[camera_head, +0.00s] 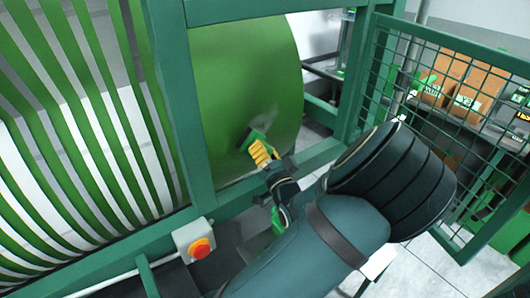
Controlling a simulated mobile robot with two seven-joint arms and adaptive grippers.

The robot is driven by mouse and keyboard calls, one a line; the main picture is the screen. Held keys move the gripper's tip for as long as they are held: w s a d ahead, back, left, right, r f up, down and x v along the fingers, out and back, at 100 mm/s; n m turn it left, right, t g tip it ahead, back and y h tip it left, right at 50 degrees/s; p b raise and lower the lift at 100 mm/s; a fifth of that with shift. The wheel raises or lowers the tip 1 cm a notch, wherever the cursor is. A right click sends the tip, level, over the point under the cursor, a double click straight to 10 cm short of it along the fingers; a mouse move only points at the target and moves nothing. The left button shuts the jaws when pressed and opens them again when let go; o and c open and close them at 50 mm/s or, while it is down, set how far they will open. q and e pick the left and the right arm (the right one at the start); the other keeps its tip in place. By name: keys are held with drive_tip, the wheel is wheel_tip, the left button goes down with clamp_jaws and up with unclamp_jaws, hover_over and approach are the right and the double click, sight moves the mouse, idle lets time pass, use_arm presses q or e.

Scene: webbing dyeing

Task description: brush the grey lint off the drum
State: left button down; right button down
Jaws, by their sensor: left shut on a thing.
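The large green drum (235,80) stands behind a dark green frame. My left gripper (278,178) is shut on a brush (262,151), with a yellow ribbed part and a dark green head. A green piece shows below the gripper, possibly the handle's end. My right gripper is not in view.
Green frame bars (178,95) border the drum opening. A red stop button on a grey box (195,240) sits at the lower left. Green webbing strips (75,110) hang at left. An open mesh door (440,65) stands at right, with cardboard boxes (474,92) behind it.

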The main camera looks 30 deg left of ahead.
sight(257, 134)
use_arm(q)
drive_tip(key=shift+w+a, duration=0.2)
drive_tip(key=shift+a, duration=0.35)
idle(0.6)
drive_tip(key=shift+w+d+r+p, duration=0.5)
drive_tip(key=shift+w+d, duration=0.8)
drive_tip(key=shift+w, duration=1.9)
drive_tip(key=shift+w+d+r+p, duration=0.3)
drive_tip(key=shift+w+d+p, duration=0.7)
drive_tip(key=shift+w, duration=2.2)
drive_tip(key=shift+s+a+r+p, duration=0.1)
drive_tip(key=shift+s+a+p, duration=0.15)
drive_tip(key=shift+s+a, duration=1.25)
drive_tip(key=shift+s+a+r+p, duration=0.1)
drive_tip(key=shift+s+a+p, duration=0.2)
drive_tip(key=shift+s, duration=2.35)
drive_tip(key=shift+s+a+p, duration=0.2)
drive_tip(key=shift+s+a, duration=0.75)
drive_tip(key=shift+s, duration=1.15)
drive_tip(key=shift+a+r+p, duration=0.1)
drive_tip(key=shift+r+p, duration=0.8)
drive_tip(key=shift+r, duration=0.1)
drive_tip(key=w+d, duration=0.2)
drive_tip(key=w, duration=0.4)
drive_tip(key=shift+w+d, duration=0.25)
drive_tip(key=shift+w, duration=0.05)
